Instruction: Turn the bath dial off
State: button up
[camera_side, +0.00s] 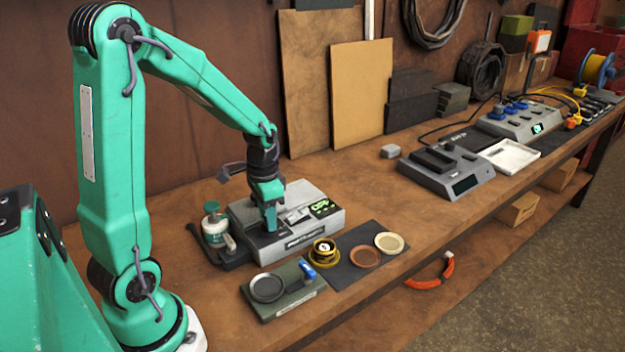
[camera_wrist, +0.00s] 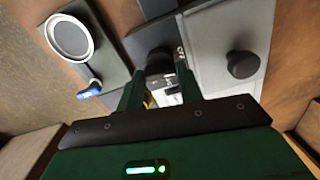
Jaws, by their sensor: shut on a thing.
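The bath (camera_side: 320,228) is a grey box with a lit green display (camera_side: 324,207), which seems to read OFF. My gripper (camera_side: 270,222) points down at the bath's front left part. In the wrist view its two dark green fingers (camera_wrist: 160,88) are close together on the bath's darker front panel (camera_wrist: 147,42), shut on a small part that I take to be the dial. The fingers hide most of that dial, and its turned position cannot be read. A dark round knob (camera_wrist: 243,63) stands on the bath's lighter top, clear of the fingers.
A green-capped jar (camera_side: 214,228) stands left of the bath. In front are a green box (camera_side: 283,290) with a round dish and blue piece, a yellow-and-black round item (camera_side: 324,252) and a dark mat (camera_side: 350,272). Open bench lies to the right, before another grey device (camera_side: 447,172).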

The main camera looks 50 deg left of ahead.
jog(key=shift+n, duration=0.9)
jog(key=o, duration=1)
jog(key=shift+r, duration=0.1)
jog(key=shift+r, duration=3.85)
